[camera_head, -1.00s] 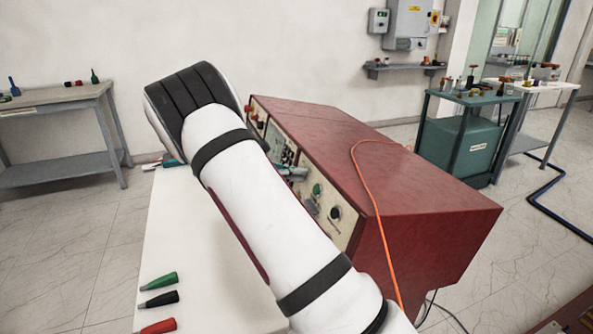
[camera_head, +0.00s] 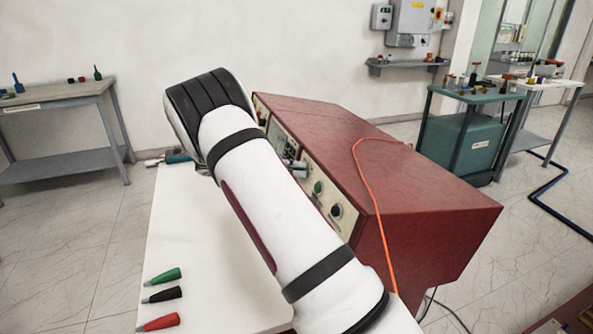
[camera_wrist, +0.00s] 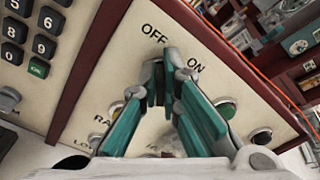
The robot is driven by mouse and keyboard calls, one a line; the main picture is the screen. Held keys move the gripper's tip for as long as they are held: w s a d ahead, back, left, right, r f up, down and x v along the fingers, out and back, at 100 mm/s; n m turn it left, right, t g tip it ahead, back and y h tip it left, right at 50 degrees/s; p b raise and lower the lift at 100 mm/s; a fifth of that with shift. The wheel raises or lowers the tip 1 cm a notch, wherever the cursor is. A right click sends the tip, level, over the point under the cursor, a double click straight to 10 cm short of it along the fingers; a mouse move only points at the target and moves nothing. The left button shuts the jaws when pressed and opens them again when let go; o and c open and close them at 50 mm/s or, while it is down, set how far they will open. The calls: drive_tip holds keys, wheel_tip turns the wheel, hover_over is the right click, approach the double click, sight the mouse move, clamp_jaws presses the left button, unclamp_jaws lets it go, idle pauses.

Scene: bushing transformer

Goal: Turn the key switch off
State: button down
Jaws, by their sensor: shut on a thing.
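The red cabinet (camera_head: 420,190) stands on the white table, with its cream control panel (camera_head: 312,190) facing left. In the wrist view the panel (camera_wrist: 112,70) carries the labels OFF and ON. My gripper (camera_wrist: 166,76) has its teal-and-grey fingers at the panel just under these labels. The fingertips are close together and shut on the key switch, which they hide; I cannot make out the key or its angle. In the head view the gripper (camera_head: 296,166) shows only as a small grey part at the panel, mostly behind my white arm.
A green button (camera_wrist: 226,108) and a black knob (camera_wrist: 262,135) lie right of my fingers, a keypad (camera_wrist: 28,35) left. An orange cable (camera_head: 368,185) crosses the cabinet. Green, black and red plugs (camera_head: 163,295) lie on the white table (camera_head: 180,240).

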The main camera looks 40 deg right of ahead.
drive_tip(key=shift+w+n, duration=0.1)
drive_tip(key=shift+n, duration=0.6)
drive_tip(key=c, duration=1.8)
unclamp_jaws()
drive_tip(key=shift+a, duration=0.15)
drive_tip(key=v, duration=1.1)
drive_tip(key=shift+w+a, duration=0.2)
drive_tip(key=shift+a, duration=0.15)
